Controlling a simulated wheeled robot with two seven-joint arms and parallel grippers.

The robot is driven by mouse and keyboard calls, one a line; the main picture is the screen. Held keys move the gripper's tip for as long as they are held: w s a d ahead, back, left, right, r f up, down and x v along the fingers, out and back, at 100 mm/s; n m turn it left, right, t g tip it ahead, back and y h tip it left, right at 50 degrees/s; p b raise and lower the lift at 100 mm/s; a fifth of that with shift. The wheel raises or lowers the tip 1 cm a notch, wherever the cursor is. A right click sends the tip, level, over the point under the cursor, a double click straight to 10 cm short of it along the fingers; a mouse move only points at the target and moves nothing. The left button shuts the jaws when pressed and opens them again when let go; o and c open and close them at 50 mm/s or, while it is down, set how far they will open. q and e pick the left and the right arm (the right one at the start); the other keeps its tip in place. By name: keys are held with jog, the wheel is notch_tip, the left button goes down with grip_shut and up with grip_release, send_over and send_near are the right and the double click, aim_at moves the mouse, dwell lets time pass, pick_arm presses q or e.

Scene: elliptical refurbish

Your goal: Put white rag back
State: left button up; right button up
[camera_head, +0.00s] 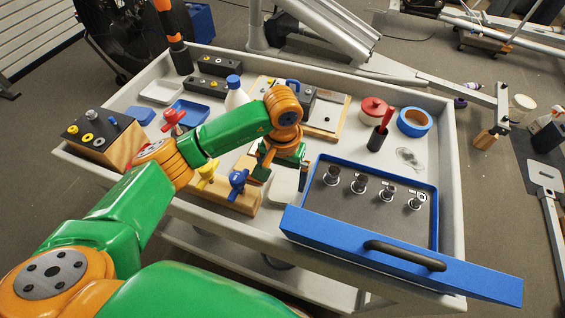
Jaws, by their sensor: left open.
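A flat white piece (284,189), probably the white rag, lies on the pale workbench top between the wooden block and the blue tray. Part of it is hidden by my arm and gripper. My left gripper (282,175) points down just over it, with its fingers apart. I cannot tell whether the fingertips touch the cloth. My right gripper is out of view.
A blue-rimmed tray (432,205) with several metal pieces stands right of the gripper. A wooden block (232,193) with coloured handles is at left. A white bottle (235,97), red pot (373,108) and blue tape roll (414,122) stand farther back.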

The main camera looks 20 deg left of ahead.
aim_at(282, 188)
pick_arm(q)
notch_tip(282, 188, up, 8)
jog(key=shift+r, duration=0.2)
